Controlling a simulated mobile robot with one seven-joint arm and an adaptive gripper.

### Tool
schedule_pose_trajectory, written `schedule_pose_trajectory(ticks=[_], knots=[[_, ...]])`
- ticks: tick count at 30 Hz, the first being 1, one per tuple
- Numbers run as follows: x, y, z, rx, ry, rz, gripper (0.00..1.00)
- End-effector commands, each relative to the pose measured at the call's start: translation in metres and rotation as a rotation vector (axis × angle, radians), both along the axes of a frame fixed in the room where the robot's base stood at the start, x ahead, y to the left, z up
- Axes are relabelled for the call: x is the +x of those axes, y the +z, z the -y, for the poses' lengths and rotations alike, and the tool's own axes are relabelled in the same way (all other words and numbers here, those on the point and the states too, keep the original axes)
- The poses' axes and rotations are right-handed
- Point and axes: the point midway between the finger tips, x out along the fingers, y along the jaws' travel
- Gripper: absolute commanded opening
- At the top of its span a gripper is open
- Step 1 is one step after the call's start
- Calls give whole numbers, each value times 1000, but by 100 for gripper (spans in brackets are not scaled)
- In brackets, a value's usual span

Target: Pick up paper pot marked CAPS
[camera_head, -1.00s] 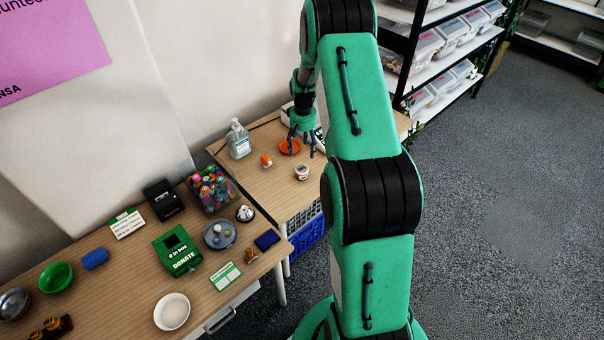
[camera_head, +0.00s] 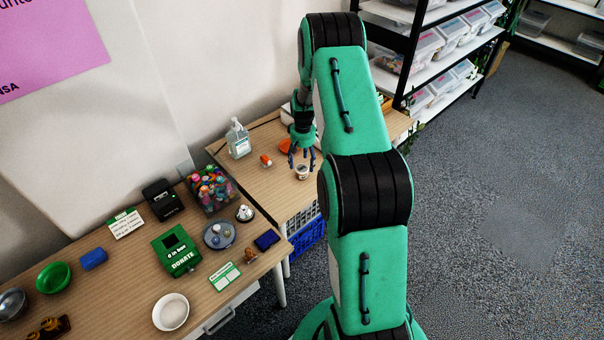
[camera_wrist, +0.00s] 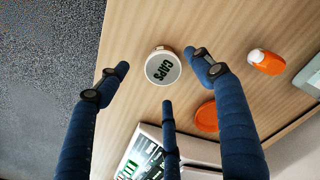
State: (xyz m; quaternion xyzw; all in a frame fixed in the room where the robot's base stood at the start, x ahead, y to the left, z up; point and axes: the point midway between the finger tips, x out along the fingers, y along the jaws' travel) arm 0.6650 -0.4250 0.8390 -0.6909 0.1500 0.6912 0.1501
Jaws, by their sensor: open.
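The paper pot marked CAPS (camera_wrist: 162,67) stands on the wooden table, its round pale lid with dark lettering facing up in the wrist view. It also shows in the head view (camera_head: 302,173), small and partly behind the fingers. My gripper (camera_head: 302,160) is above the pot with its blue fingers pointing down. In the wrist view, my gripper (camera_wrist: 155,80) is open and empty, with fingers spread to the left, right and below the pot. No finger clearly touches it.
An orange bottle with a white cap (camera_wrist: 265,62) and an orange dish (camera_wrist: 206,116) lie near the pot. A sanitizer bottle (camera_head: 238,140) stands further left. The near table (camera_head: 120,290) holds a green donation box (camera_head: 177,250) and several other items. The table edge is close to the pot.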

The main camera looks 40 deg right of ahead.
Motion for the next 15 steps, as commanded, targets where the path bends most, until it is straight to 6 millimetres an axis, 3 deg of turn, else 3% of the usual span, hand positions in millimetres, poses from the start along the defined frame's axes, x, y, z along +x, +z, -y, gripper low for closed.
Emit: schedule_pose_trajectory(ticks=[8, 15], knots=[[0, -2, 0, 0, 0, 0, 66], [1, -24, -1, 0, 0, -1, 66]])
